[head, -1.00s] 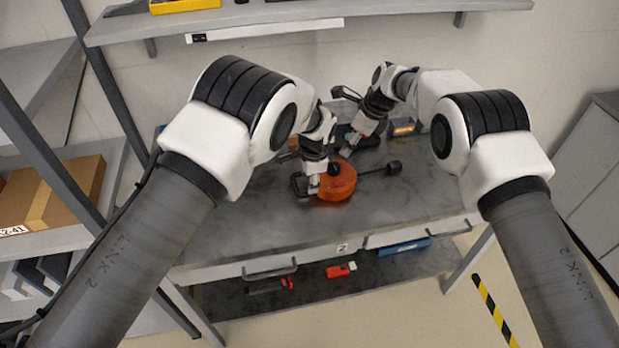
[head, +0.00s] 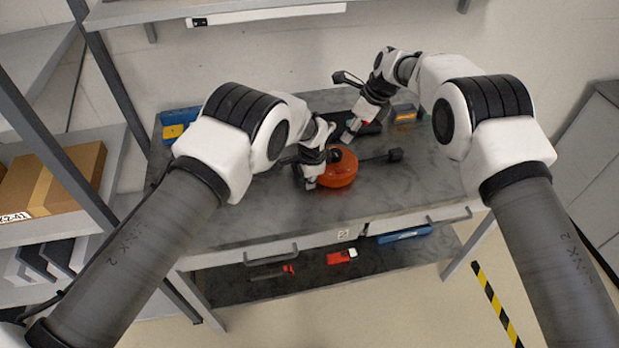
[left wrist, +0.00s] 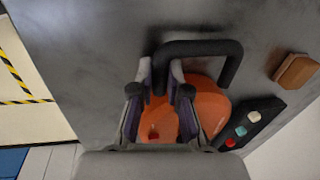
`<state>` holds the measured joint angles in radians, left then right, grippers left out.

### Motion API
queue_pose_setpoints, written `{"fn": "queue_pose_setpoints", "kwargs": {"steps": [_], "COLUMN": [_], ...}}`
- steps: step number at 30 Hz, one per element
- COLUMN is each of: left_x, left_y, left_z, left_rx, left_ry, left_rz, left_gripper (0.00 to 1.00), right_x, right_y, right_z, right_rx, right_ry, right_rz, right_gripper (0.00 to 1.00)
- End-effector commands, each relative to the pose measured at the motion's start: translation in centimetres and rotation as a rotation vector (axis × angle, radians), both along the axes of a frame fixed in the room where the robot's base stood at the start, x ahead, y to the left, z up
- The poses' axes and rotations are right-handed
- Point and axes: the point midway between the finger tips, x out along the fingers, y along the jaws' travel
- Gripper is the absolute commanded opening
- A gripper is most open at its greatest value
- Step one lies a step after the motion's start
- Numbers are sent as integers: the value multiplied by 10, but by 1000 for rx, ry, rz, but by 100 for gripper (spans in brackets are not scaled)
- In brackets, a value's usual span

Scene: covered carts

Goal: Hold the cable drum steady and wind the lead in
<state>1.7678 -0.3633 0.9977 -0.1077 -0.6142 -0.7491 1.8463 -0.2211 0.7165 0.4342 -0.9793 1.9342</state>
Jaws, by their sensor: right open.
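The orange cable drum (head: 343,172) stands on the grey bench, with a dark hub on top. A thin dark bar with a black block (head: 395,155) at its end reaches right from it; I cannot tell whether this is the lead. In the left wrist view the drum (left wrist: 211,103) lies partly behind my fingers, beside its black bent handle (left wrist: 205,48). My left gripper (head: 311,183) is at the drum's left side. Its fingertips (left wrist: 161,75) close about one leg of that handle. My right gripper (head: 348,135) is open just behind the drum, apart from it.
A brown block (left wrist: 295,70) and a black box with coloured buttons (left wrist: 242,128) lie near the drum. Blue and yellow items (head: 176,125) are at the back left. The bench front is clear.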

Motion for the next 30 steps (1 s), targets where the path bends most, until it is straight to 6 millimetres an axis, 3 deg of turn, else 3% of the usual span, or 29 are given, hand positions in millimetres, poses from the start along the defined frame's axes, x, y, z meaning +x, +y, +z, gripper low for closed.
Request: {"fn": "queue_pose_setpoints", "kwargs": {"steps": [1,2,5,8,13,18,23,27,30], "left_x": [0,0,0,0,0,0,0,0,0], "left_y": [0,0,0,0,0,0,0,0,0], "left_z": [0,0,0,0,0,0,0,0,0], "left_rx": [0,0,0,0,0,0,0,0,0], "left_ry": [0,0,0,0,0,0,0,0,0], "left_rz": [0,0,0,0,0,0,1,1,1], "left_gripper": [0,0,0,0,0,0,0,0,0], "right_x": [0,0,3,28,73,85,59,3,-46], "right_y": [0,0,0,-5,-39,-63,-57,-36,-25], "right_z": [0,0,0,4,-14,-27,-34,-41,-46], "right_rx": [0,-1,-7,-58,-372,-761,-1080,-1250,-1245], "right_ry": [0,-2,-36,-208,-603,-912,-1172,-1417,-1554], "right_rz": [1,5,58,182,560,1028,1476,1788,1895], "right_gripper": [56,66,67,67,67,67,67,67,67]}}
